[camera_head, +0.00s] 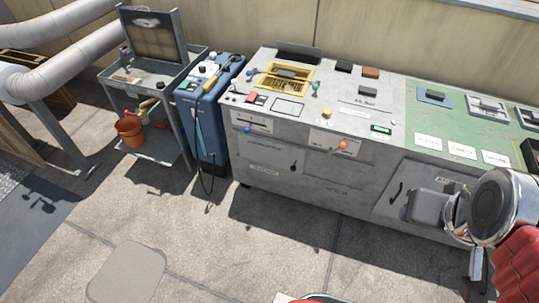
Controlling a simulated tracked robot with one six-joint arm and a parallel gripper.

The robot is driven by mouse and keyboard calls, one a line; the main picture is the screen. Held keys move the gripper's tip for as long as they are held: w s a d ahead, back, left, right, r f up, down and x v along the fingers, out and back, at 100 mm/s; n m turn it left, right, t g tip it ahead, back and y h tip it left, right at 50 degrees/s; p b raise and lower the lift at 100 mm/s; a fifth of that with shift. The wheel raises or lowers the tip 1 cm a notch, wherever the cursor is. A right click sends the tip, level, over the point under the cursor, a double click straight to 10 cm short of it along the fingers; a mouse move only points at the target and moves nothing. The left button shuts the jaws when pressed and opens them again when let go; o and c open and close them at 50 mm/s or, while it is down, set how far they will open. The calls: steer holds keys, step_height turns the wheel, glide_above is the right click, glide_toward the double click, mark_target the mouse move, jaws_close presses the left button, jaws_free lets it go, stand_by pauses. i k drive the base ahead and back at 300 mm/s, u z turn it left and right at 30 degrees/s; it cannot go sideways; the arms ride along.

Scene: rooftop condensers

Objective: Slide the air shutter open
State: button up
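A yellow-framed slatted vent (285,78) lies on the top of the grey bench and could be the air shutter, but no label on it is readable. A blue knob (250,73) stands to its left and a green knob (315,86) to its right. The bench front has slotted plates with a blue knob (247,130) and an orange knob (343,146). I cannot tell which knob belongs to the shutter. My arm shows at the right edge, well apart from the vent. My gripper (475,264) seems to hang below it; its fingers are not clear.
A blue cabinet (208,110) with a hanging hose stands left of the grey bench (270,178). Further left is a grey cart (155,75) with an orange bucket (130,130). White pipes (55,72) run at far left.

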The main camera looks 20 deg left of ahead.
mark_target(290, 157)
steer(key=k, duration=0.6)
steer(key=u, duration=0.45)
steer(key=i, duration=0.5)
steer(key=u, duration=0.45)
steer(key=i, duration=1.05)
steer(key=z, duration=0.3)
